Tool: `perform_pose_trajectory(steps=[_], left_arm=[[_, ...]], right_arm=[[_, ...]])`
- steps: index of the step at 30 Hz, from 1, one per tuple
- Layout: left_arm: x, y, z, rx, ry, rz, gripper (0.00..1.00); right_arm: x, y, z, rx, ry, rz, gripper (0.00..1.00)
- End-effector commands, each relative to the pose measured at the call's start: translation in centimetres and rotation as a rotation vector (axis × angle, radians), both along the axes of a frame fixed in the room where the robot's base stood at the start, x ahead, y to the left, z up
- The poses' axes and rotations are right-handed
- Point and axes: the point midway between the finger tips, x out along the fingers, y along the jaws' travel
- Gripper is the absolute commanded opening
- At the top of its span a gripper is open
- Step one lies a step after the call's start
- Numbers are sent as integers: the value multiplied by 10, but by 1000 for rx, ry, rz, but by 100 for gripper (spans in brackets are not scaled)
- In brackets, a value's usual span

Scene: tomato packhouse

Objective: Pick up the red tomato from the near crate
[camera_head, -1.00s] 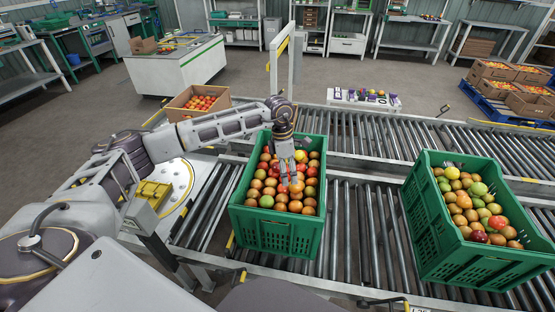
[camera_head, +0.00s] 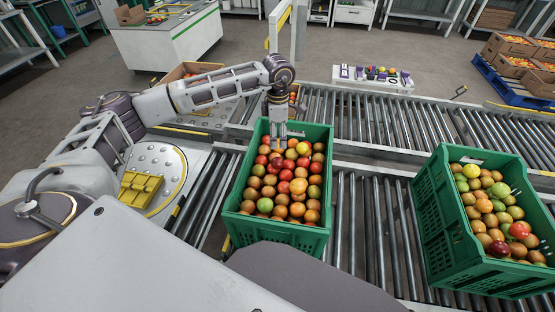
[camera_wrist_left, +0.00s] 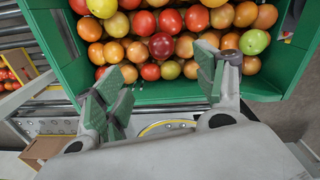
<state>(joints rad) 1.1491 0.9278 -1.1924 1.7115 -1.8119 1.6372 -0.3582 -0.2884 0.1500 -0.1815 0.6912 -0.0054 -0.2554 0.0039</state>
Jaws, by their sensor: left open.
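The near green crate (camera_head: 275,232) stands on the roller conveyor, full of mixed red, orange, brownish and greenish tomatoes. Several are red, including a dark red tomato (camera_wrist_left: 161,45), which in the wrist view lies in the row near the crate wall, ahead of the gap between my fingers. My left gripper (camera_head: 283,138) points down over the far part of the crate. In the wrist view my left gripper (camera_wrist_left: 160,85) is open and empty, its green-padded fingers spread wide. Its fingertips hide a few tomatoes. My right gripper is not visible.
A second green crate (camera_head: 430,235) of tomatoes stands tilted in view at right, with bare rollers (camera_head: 372,215) between the crates. A cardboard box (camera_head: 185,72) is behind my left arm. A small white table (camera_head: 372,86) with small items stands beyond the conveyor.

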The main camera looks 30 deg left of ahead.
Motion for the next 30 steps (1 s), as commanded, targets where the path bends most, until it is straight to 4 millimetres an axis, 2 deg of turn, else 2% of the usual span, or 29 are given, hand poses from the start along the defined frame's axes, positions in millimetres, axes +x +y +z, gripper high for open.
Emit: perform_pose_trajectory(steps=[14, 20, 30], left_arm=[[0, 0, -4, 1, 0, 0, 70], [-1, 0, -24, 1, 3, 0, 70], [-1, 0, -68, 1, 3, 0, 70]], right_arm=[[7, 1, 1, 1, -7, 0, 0], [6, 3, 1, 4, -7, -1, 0], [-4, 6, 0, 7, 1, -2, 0]])
